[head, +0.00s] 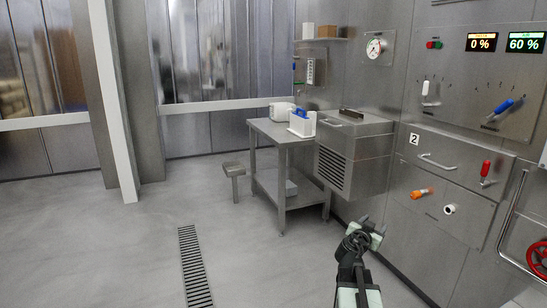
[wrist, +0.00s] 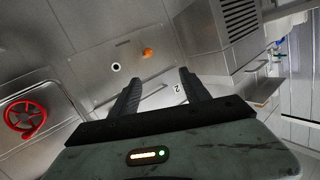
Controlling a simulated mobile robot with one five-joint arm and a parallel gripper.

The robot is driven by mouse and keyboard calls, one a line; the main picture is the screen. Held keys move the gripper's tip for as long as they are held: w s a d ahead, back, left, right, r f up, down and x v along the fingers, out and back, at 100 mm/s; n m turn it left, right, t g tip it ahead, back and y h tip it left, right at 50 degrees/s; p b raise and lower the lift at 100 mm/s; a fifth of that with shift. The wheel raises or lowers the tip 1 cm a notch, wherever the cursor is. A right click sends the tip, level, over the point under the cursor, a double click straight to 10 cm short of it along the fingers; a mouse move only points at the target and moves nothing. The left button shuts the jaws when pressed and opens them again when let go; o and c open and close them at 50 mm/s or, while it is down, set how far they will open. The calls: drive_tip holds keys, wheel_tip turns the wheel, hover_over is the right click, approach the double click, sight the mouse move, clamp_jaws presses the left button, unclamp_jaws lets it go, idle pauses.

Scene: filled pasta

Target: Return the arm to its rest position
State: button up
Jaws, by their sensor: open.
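My gripper (head: 366,229) is at the lower middle right of the head view, out in front of the steel machine panel. In the wrist view its two dark fingers (wrist: 159,92) stand apart, with nothing between them. The gripper is open and empty. The panel (head: 439,210) behind it carries an orange knob (head: 421,193) and a white round fitting (head: 449,209). How close the fingers are to the panel is hard to tell, but no contact shows.
A steel table (head: 262,128) with a white box holding something blue (head: 302,123) stands beyond. A small stool (head: 234,170) is beside it. A red handwheel (head: 538,260) is at the right edge. The floor (head: 130,250) to the left is open, with a drain grate (head: 194,265).

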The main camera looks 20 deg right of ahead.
drive_tip(key=w+a+f+n+g+y, duration=0.15)
drive_tip(key=a+f, duration=0.25)
drive_tip(key=a, duration=0.5)
drive_tip(key=w+a+f+n+y, duration=0.1)
drive_tip(key=a+f+y, duration=0.2)
drive_tip(key=a, duration=0.7)
drive_tip(key=w+a+f+n+g+y, duration=0.15)
drive_tip(key=a+f, duration=0.25)
drive_tip(key=a, duration=0.5)
drive_tip(key=s+a+f+n+g+y+p, duration=0.1)
drive_tip(key=s+a+f+n+g+y, duration=0.3)
drive_tip(key=s+a, duration=0.4)
drive_tip(key=s+a+f+n+g+y, duration=0.25)
drive_tip(key=s+a+f+n, duration=0.2)
drive_tip(key=s+a, duration=0.35)
wheel_tip(320, 180, up, 38)
drive_tip(key=w+a+p, duration=0.1)
drive_tip(key=p, duration=3.7)
drive_tip(key=shift+w+r+n+y, duration=0.2)
drive_tip(key=shift+w+n+y, duration=0.15)
drive_tip(key=shift+y, duration=0.1)
